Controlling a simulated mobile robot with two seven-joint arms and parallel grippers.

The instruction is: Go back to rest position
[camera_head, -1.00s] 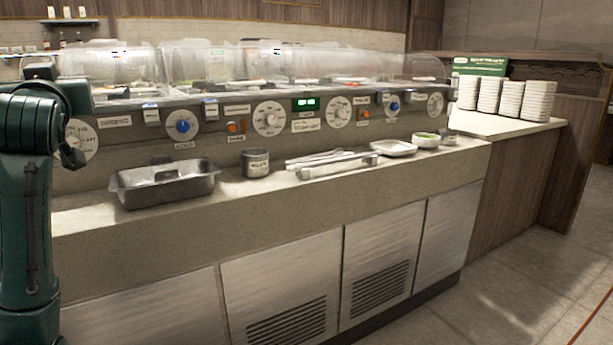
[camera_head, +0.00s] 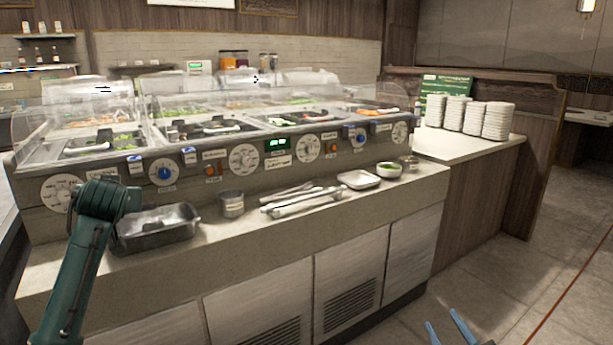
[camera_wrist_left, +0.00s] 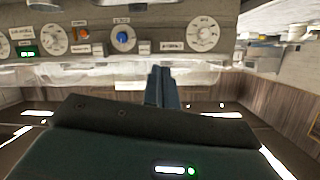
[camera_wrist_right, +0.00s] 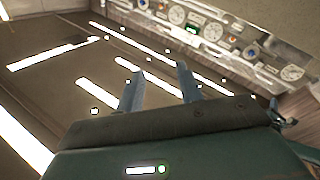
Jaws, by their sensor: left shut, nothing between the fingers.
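My right gripper (camera_head: 447,326) shows at the bottom edge of the head view, in front of the counter and over the floor. Its two blue fingers are apart. The right wrist view shows the same gripper (camera_wrist_right: 160,70) open, with nothing between the fingers. My left arm stands at the left of the head view, in front of the metal pan, but its fingers cannot be made out there. In the left wrist view my left gripper (camera_wrist_left: 161,72) has its fingers together and empty. Neither gripper touches anything that I can see.
The counter (camera_head: 272,235) holds a metal pan (camera_head: 160,240), a tin (camera_head: 232,204), tongs (camera_head: 305,201), a white tray (camera_head: 358,180) and a small bowl (camera_head: 389,170). A glass-covered food bar stands behind. Floor at the right is clear.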

